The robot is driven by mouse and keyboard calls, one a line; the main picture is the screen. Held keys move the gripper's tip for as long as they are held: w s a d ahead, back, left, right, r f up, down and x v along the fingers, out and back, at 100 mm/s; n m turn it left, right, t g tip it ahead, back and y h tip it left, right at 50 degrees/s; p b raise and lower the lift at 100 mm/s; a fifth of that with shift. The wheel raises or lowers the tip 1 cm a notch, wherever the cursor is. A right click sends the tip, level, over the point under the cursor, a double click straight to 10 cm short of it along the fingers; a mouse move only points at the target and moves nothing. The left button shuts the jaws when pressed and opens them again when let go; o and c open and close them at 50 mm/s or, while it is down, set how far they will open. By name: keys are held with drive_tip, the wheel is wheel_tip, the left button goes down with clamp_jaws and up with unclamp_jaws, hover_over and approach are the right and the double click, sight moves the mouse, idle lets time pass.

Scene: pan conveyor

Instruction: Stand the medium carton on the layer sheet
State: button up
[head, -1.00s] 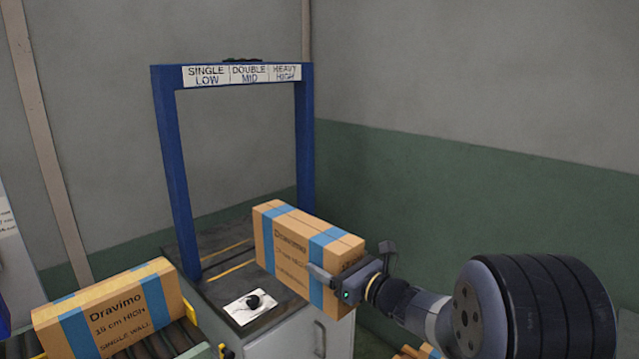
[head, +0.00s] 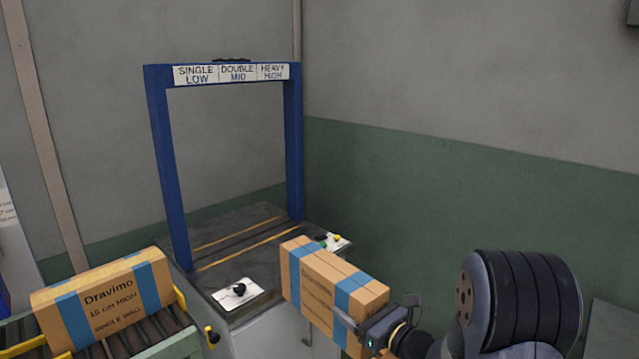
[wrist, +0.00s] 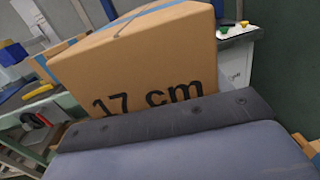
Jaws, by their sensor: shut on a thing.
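A brown carton with blue bands (head: 325,285) is held by my gripper (head: 362,328) at its near right end, raised beside the bench with the blue frame. In the wrist view the same carton (wrist: 145,65) fills the middle, with "17 cm" printed on the face towards the camera. My gripper is shut on it; the fingertips are partly hidden. The carton is tilted in the head view. I do not see a layer sheet that I can make out in either view.
A blue frame (head: 164,170) labelled SINGLE LOW, DOUBLE MID, HEAVY HIGH stands on a dark bench (head: 212,262). A black knob on a white plate (head: 237,292) sits at its front. Another carton marked 15 cm HIGH (head: 103,300) stands on the roller conveyor (head: 150,335) at left.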

drive_tip(key=s+d+f+m+t+h, duration=0.2)
drive_tip(key=s+d+f+h, duration=0.1)
drive_tip(key=s+d+f, duration=0.5)
drive_tip(key=w+a+r+m+t+h+p, duration=0.1)
drive_tip(key=w+r+m+h+p, duration=0.1)
drive_tip(key=r+p, duration=1.1)
wheel_tip(320, 180, up, 3)
drive_tip(key=shift+w+f+m+h, duration=0.1)
drive_tip(key=shift+w+m+h, duration=0.2)
drive_tip(key=shift+w+h, duration=0.55)
drive_tip(key=shift+w, duration=0.1)
